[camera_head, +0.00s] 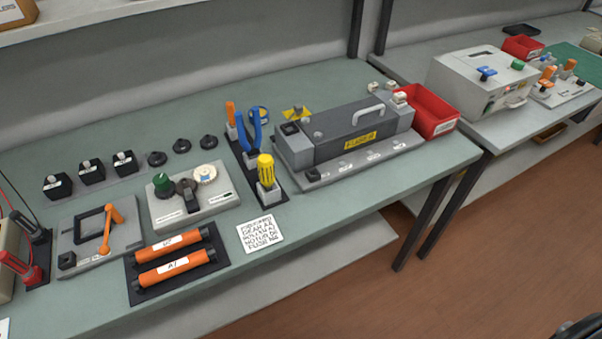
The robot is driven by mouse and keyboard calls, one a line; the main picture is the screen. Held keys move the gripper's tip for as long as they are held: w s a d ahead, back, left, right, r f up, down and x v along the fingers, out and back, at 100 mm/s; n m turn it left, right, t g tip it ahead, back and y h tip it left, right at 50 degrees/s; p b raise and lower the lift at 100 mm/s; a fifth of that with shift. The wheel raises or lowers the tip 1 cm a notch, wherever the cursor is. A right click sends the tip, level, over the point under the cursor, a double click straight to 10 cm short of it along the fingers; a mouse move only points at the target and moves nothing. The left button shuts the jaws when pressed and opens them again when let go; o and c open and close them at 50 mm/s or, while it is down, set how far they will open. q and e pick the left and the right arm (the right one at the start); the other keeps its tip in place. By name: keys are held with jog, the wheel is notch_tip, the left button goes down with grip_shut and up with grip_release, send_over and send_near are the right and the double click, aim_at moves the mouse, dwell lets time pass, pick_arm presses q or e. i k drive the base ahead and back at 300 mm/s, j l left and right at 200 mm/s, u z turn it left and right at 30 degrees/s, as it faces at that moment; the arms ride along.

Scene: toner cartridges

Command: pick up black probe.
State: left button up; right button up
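The black probe (36,231) is at the far left of the near workbench. It leans in a dark holder (40,272), with a thin cable running up to the left. A red probe (24,268) sits just in front of it in the same holder.
A grey plate with an orange lever (112,221) stands right of the probes. Orange rollers (170,240) lie on a black mat, and a grey fuser unit (350,135) is farther right. A beige box (8,254) is at the left edge. A dark shape (582,327) in the bottom right corner is unclear.

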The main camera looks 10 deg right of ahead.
aim_at(36, 232)
jog(key=u, duration=1.4)
